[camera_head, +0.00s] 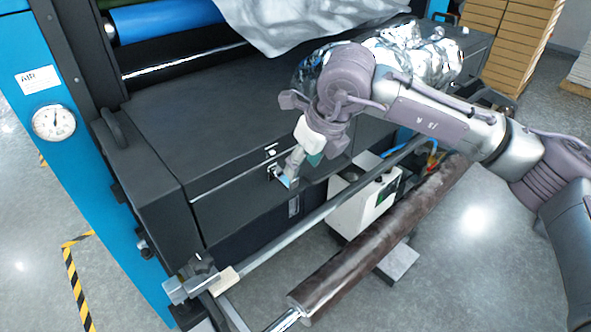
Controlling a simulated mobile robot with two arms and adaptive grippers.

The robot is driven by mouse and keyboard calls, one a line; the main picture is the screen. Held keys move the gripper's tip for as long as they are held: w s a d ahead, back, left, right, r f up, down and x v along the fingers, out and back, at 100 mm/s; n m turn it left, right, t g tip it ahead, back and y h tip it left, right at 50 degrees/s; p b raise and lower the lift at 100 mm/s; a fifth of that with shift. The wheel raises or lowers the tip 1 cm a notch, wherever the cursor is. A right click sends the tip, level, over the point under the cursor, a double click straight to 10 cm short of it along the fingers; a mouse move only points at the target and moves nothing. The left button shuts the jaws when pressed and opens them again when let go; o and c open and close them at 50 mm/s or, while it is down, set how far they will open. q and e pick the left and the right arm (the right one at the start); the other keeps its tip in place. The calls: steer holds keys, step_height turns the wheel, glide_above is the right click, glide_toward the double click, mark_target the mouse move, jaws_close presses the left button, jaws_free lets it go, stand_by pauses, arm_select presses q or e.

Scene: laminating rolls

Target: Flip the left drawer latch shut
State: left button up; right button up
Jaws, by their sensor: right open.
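The left drawer latch (271,153) is a small light metal piece on the front top edge of the dark machine cabinet. Its lower part, by the drawer front (232,200), is partly covered by my gripper, so I cannot tell whether it is flipped open or shut. My right gripper (287,178) is open and points down and left, with its fingertips close beside the latch. Contact between them cannot be made out. My left gripper is not in view.
A dark roller (375,240) and a metal bar (325,208) run in front of the cabinet. A white box (352,212) stands below. A blue frame with an air gauge (54,122) is at left. Crumpled silver film (280,22) lies on top. Stacked cartons (505,40) stand at back right.

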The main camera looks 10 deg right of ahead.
mark_target(284, 175)
steer(key=p+x, duration=0.2)
steer(key=x, duration=0.4)
steer(key=shift+a+f, duration=0.1)
steer(key=shift+f, duration=0.05)
steer(key=shift+c, duration=0.2)
